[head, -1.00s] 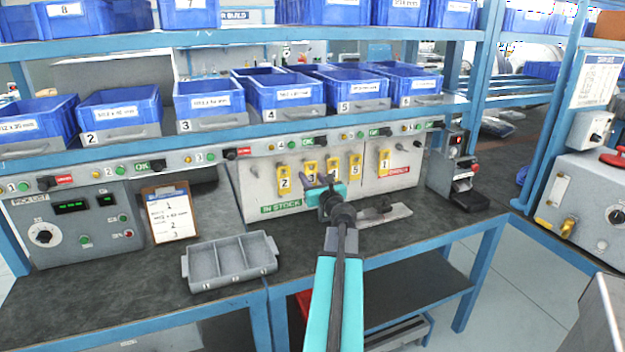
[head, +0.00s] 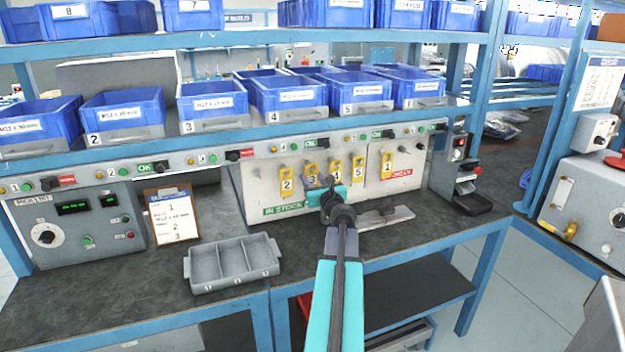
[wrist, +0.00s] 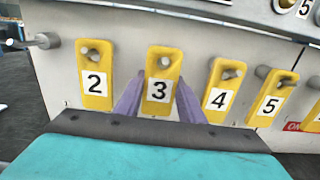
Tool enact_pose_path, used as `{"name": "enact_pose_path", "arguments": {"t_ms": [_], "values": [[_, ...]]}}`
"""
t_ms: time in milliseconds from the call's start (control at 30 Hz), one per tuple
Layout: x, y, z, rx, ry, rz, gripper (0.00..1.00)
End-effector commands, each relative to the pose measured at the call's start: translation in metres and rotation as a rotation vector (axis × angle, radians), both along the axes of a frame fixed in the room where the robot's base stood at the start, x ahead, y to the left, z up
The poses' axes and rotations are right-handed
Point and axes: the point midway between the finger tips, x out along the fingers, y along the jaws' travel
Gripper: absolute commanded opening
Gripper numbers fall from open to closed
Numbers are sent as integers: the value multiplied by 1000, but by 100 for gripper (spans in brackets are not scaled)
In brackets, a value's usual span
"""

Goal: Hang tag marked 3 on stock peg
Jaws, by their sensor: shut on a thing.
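The yellow tag marked 3 (wrist: 158,92) is upright between the two purple fingers of my gripper (wrist: 157,100), which is shut on it. It is at the front of the pale board (head: 258,186) whose green label reads IN STOCK. A grey peg end (wrist: 163,62) shows at the tag's hole; how far the peg passes through is unclear. Yellow tags 2 (wrist: 94,75), 4 (wrist: 221,90) and 5 (wrist: 273,98) hang on pegs beside it. In the head view, my gripper (head: 322,184) partly covers the lower part of tag 3 (head: 311,168).
A bare peg (wrist: 42,41) sticks out left of tag 2. Tag 1 (head: 387,163) hangs on the right panel with a red label. A grey divided tray (head: 233,263) and a clipboard (head: 172,216) are at left. A flat grey piece (head: 387,216) lies beneath the panel.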

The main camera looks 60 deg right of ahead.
Motion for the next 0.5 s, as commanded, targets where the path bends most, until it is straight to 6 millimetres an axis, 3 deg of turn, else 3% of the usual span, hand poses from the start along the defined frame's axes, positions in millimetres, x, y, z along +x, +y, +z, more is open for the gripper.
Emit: {"name": "enact_pose_path", "arguments": {"t_ms": [167, 200, 300, 500], "values": [[0, 0, 0, 0, 0, 0, 13], [0, 0, 0, 0, 0, 0, 40], [0, 0, 0, 0, 0, 0, 57], [0, 0, 0, 0, 0, 0, 57]]}}
